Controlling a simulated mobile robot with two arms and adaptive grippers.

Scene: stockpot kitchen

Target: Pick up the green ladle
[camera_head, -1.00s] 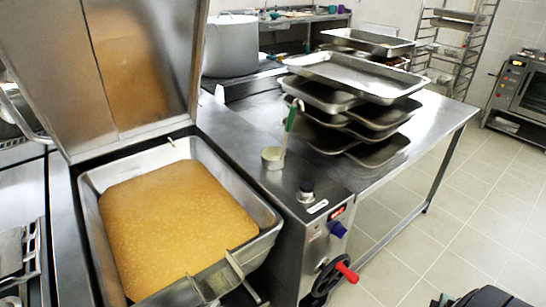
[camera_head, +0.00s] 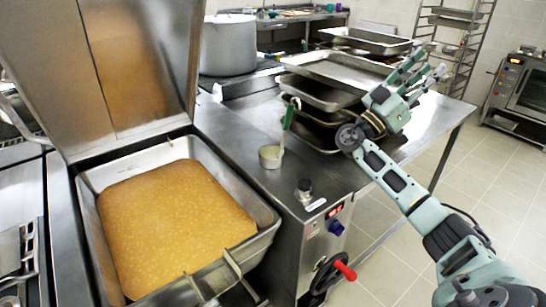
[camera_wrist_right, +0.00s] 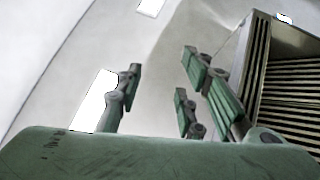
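The green ladle (camera_head: 287,119) stands upright on the steel top beside the braising pan, its green handle up and its metal cup (camera_head: 270,157) at the bottom. My right gripper (camera_head: 432,72) is open and empty, raised over the stacked trays, to the right of the ladle and well apart from it. In the right wrist view my gripper (camera_wrist_right: 160,95) has its fingers spread, with nothing between them. The ladle does not show in that view. My left gripper is not in view.
A large pan of yellow-brown food (camera_head: 170,220) with its lid up is at left. Stacked steel trays (camera_head: 325,92) stand just right of the ladle. A stockpot (camera_head: 229,45) is behind. A red-handled wheel (camera_head: 330,275) sticks out in front.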

